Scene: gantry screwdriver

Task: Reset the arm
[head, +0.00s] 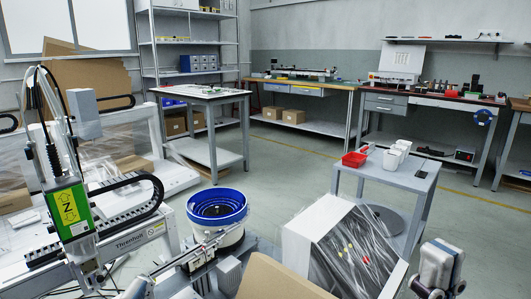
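My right arm's end (437,268) stands at the lower right edge, apart from the grey table and its cups. It is grey and dark, and its fingers are too small and cut off to tell open from shut. I cannot make out my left gripper in the head view. The gantry screwdriver (68,212), with a yellow-green label, stands upright at the left on its rail with a black cable chain (125,185).
A blue-rimmed bowl feeder (217,207) stands right of the gantry. A plastic-covered box (350,250) and a cardboard piece (280,280) fill the front. A grey table (380,178) holds a red bin (354,159) and white cups (396,155). Floor is clear behind, before the workbenches (300,90).

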